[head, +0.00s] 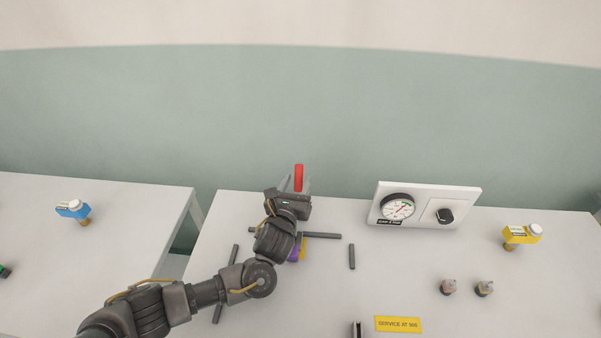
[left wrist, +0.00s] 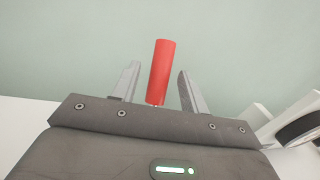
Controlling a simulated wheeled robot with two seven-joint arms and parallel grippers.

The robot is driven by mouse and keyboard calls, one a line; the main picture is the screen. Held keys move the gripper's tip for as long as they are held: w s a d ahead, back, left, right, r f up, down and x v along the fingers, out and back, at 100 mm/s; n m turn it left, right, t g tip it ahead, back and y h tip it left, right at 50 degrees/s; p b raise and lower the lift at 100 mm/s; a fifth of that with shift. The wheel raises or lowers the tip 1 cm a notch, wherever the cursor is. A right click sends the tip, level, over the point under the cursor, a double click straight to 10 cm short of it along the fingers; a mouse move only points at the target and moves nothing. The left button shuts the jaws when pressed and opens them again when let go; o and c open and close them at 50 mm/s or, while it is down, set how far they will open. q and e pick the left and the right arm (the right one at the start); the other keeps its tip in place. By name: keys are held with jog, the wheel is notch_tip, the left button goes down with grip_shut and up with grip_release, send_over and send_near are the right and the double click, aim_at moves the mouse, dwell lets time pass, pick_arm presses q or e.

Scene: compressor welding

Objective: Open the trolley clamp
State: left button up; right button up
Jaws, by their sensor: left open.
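A red upright handle (head: 298,174), which looks like the clamp's lever, rises at the back of the middle table. My left gripper (head: 295,184) is there with its fingers around the handle's height. In the left wrist view the red handle (left wrist: 161,72) stands, slightly tilted, between the two open fingers (left wrist: 157,73), with a gap on each side. I cannot tell its depth relative to the fingertips. The handle's lower end and the rest of the clamp are hidden behind my gripper. My right gripper is not in view.
A white gauge panel (head: 461,199) with a dial and black knob stands right of my left gripper. Dark bars (head: 352,257) lie on the table. A purple part (head: 294,252) is partly behind my arm. A yellow valve (head: 522,236) and two small fittings stand right; a blue valve (head: 72,209) stands left.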

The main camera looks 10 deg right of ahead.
aim_at(301, 173)
pick_arm(q)
jog(key=shift+x, duration=2.2)
grip_shut()
